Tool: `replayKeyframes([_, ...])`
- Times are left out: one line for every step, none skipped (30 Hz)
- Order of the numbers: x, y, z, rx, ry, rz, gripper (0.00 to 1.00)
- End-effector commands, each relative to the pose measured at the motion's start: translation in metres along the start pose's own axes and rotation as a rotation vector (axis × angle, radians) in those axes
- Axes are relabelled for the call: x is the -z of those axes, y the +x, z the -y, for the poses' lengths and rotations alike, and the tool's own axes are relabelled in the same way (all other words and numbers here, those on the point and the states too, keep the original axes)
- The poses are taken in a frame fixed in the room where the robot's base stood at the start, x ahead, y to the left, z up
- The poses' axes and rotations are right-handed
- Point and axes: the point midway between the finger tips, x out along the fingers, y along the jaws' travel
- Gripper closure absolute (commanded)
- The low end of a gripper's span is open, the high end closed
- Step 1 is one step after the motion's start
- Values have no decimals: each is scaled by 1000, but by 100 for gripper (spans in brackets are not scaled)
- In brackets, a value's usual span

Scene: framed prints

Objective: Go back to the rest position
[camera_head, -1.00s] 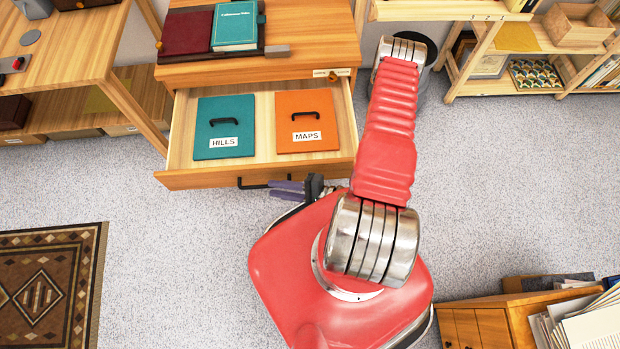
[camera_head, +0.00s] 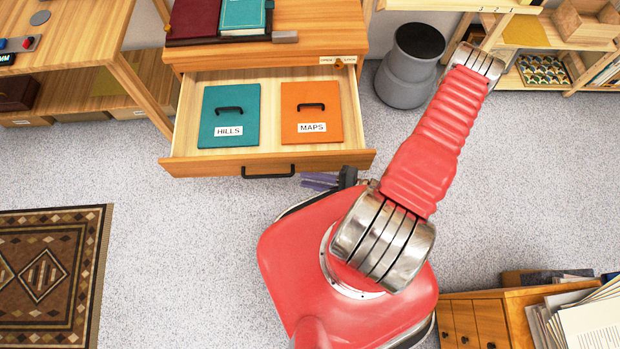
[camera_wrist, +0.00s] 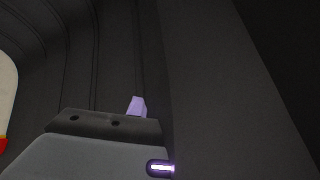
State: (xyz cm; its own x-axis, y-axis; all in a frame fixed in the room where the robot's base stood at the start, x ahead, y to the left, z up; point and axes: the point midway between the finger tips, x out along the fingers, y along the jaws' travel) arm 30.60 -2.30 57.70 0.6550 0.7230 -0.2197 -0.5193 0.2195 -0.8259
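My red arm (camera_head: 436,147) rises from my red base and reaches up and right in the head view, with its metal elbow at the top right. My gripper (camera_head: 318,181) shows as small purple fingers beside a dark part, just below the drawer front and right of its black handle. Its opening is unclear. In the wrist view one lilac fingertip (camera_wrist: 137,105) shows against dark surfaces, with no object seen held.
An open wooden drawer (camera_head: 270,164) holds a teal HILLS panel (camera_head: 229,115) and an orange MAPS panel (camera_head: 311,113). A grey bin (camera_head: 405,80) stands right of it. A low cabinet (camera_head: 475,318) is at lower right. A patterned rug (camera_head: 45,275) lies left; carpet between is clear.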

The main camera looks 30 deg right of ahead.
Motion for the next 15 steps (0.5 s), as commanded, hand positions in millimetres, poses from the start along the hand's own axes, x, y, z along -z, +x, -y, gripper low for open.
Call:
replayKeyframes([-1, 1, 0, -1, 0, 3, 81])
replayKeyframes([-1, 1, 0, -2, -1, 4, 81])
replayKeyframes([-1, 1, 0, -2, -1, 5, 81])
replayKeyframes([-1, 2, 0, -3, -1, 6, 81])
replayKeyframes([-2, 2, 0, -3, -1, 6, 81])
replayKeyframes([-2, 2, 0, -3, -1, 7, 81])
replayKeyframes([-2, 2, 0, -3, -1, 7, 81])
replayKeyframes([-2, 2, 0, -3, -1, 7, 81])
replayKeyframes([-2, 2, 0, -3, -1, 7, 81])
replayKeyframes([-2, 2, 0, -3, -1, 7, 81])
replayKeyframes([-2, 2, 0, -3, -2, 7, 81])
replayKeyframes([-2, 2, 0, -4, -2, 8, 81])
replayKeyframes([-2, 2, 1, -5, -4, 9, 81])
replayKeyframes([-2, 2, 2, -7, -5, 12, 81])
replayKeyframes([-2, 1, 4, -11, -9, 16, 81])
